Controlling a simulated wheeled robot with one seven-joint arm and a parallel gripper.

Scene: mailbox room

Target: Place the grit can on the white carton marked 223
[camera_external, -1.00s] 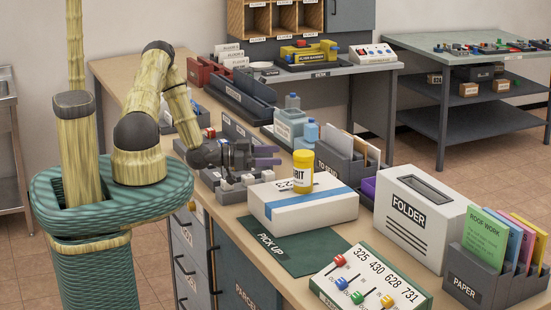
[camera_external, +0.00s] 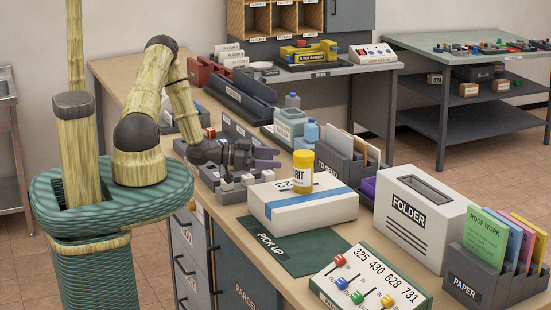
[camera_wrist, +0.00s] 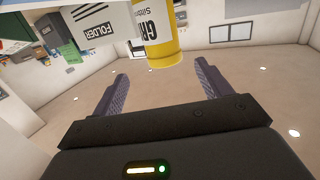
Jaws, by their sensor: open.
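The grit can (camera_external: 303,172), yellow with a white label, stands upright on top of the white carton marked 223 (camera_external: 315,206), near the carton's back edge. The carton has a blue stripe and lies on the desk. My gripper (camera_external: 267,158) is open and empty, to the left of the can and apart from it. In the wrist view, the can (camera_wrist: 157,35) shows beyond the open fingers (camera_wrist: 160,88), with nothing between them.
A green pick-up mat (camera_external: 290,245) lies in front of the carton. A number board (camera_external: 372,282) and a white folder box (camera_external: 420,218) stand to its right. A file holder (camera_external: 345,162) is behind it. Grey trays with small blocks (camera_external: 235,185) lie under my gripper.

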